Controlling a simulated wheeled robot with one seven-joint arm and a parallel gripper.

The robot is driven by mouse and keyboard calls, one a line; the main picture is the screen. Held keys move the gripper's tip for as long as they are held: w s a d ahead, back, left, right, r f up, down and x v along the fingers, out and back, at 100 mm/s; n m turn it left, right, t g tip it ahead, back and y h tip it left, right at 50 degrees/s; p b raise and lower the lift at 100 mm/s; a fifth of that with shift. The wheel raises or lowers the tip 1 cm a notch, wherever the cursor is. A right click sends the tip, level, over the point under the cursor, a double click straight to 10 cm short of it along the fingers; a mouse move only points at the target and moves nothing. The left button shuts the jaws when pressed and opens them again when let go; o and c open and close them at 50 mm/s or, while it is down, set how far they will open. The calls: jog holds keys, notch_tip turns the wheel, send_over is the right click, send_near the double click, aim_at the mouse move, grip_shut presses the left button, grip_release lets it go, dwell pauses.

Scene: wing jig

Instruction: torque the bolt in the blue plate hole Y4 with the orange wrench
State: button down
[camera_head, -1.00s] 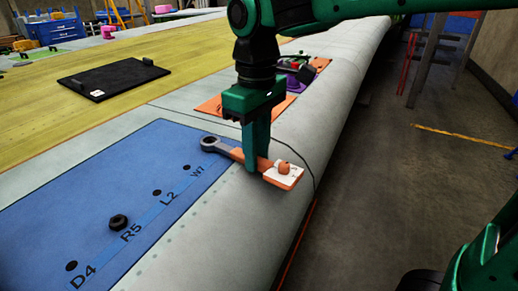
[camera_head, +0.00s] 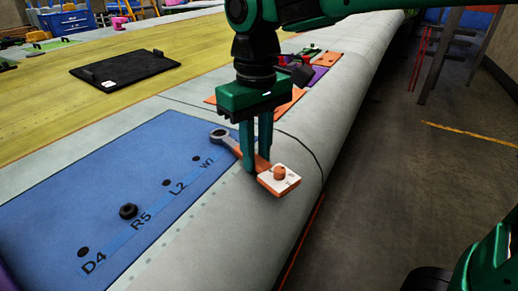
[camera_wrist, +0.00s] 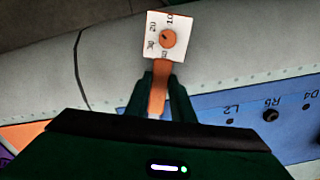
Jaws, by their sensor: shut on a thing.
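The orange wrench (camera_head: 247,154) has a grey ring head and a white-and-orange block with a round knob at its other end. My gripper (camera_head: 257,168) is shut on its orange handle, above the wing near the blue plate's right corner. The wrist view shows the handle (camera_wrist: 157,97) between the fingers, with the block beyond; the ring head is hidden there. The blue plate (camera_head: 95,185) has holes labelled D4, R5, L2 and W7. A dark bolt (camera_head: 128,211) stands at R5, apart from the wrench. I see no Y4 label.
A black tray (camera_head: 125,73) lies on the yellow surface at the back left. Orange and purple plates with small items (camera_head: 303,73) lie behind my gripper. The wing's rounded edge drops to the floor on the right. The plate around the bolt is clear.

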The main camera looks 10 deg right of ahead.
aim_at(229, 177)
jog(key=shift+s+a+m, duration=0.3)
jog(key=shift+a+m, duration=0.3)
jog(key=shift+a, duration=0.05)
jog(key=shift+s+a+m, duration=0.3)
jog(key=shift+a+m, duration=0.3)
jog(key=shift+a, duration=0.1)
jog(key=shift+s+a+m, duration=0.2)
jog(key=shift+a+m, duration=0.4)
jog(key=shift+a, duration=0.05)
jog(key=shift+s+a+m, duration=0.15)
jog(key=shift+a+m, duration=0.45)
jog(key=shift+a, duration=0.1)
jog(key=shift+a, duration=0.2)
